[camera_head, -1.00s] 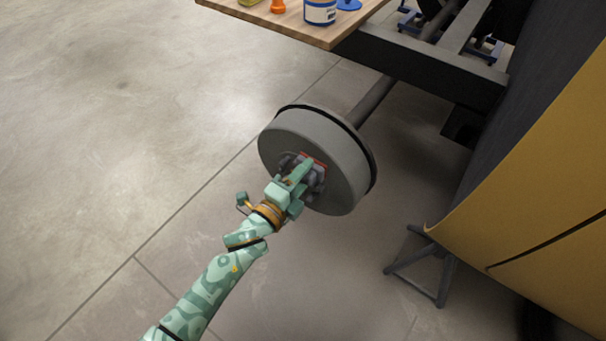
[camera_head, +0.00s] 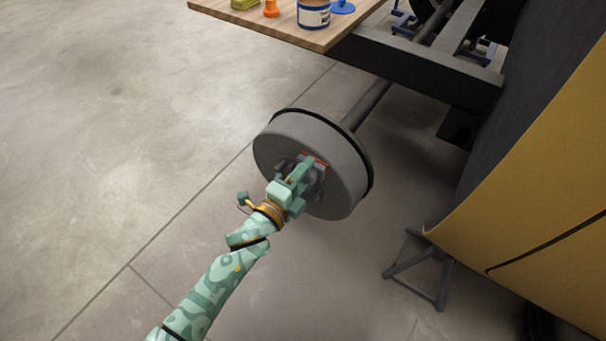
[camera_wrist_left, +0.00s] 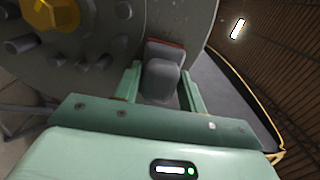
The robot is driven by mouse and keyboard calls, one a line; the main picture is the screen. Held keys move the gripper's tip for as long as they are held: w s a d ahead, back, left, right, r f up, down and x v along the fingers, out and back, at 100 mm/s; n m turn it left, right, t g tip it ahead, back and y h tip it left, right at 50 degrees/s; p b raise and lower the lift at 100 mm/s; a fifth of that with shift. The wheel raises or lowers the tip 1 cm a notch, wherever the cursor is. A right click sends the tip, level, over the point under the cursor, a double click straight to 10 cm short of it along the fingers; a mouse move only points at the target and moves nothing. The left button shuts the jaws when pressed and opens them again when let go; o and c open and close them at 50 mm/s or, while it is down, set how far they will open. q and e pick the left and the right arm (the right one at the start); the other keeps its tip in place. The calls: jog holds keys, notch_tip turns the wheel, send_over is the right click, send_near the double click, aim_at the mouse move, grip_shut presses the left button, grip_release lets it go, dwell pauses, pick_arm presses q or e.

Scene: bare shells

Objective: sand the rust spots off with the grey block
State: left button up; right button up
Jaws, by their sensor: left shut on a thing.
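A grey wheel drum (camera_head: 335,185) hangs on the end of a dark axle, its face towards my left arm. Its studded face (camera_wrist_left: 110,60) fills the upper left of the left wrist view. My left gripper (camera_head: 300,172) is at the middle of this face. In the left wrist view the gripper (camera_wrist_left: 162,82) is shut on the grey block (camera_wrist_left: 160,80), which has a reddish layer at its far side. The block is close to the drum face; I cannot tell whether it touches. I cannot make out rust spots, and the gripper hides part of the face. My right gripper is not in view.
A yellow hub nut (camera_wrist_left: 50,12) and several studs stick out of the drum face. A wooden board (camera_head: 270,28) at the top holds a blue-labelled tin (camera_head: 313,14) and small items. A yellow body panel (camera_head: 530,190) and a stand (camera_head: 425,268) are at right. Floor at left is clear.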

pick_arm(q)
jog(key=shift+w+a+r, duration=0.1)
jog(key=shift+w+a, duration=0.65)
jog(key=shift+a, duration=0.25)
jog(key=shift+w+a+r, duration=0.15)
jog(key=shift+w+a, duration=0.55)
jog(key=shift+a, duration=0.35)
jog(key=shift+w+a+r, duration=0.1)
jog(key=shift+w+a, duration=0.65)
jog(key=shift+a, duration=0.25)
jog(key=shift+s+d+f, duration=0.1)
jog(key=shift+s+d, duration=0.65)
jog(key=shift+d, duration=0.3)
jog(key=shift+s+d+f, duration=0.1)
jog(key=shift+s+d, duration=0.6)
jog(key=shift+d, duration=0.35)
jog(key=shift+s+d+f, duration=0.1)
jog(key=shift+s+d, duration=0.65)
jog(key=shift+d, duration=0.3)
jog(key=p+v, duration=0.2)
jog(key=v, duration=0.4)
jog(key=shift+a, duration=0.1)
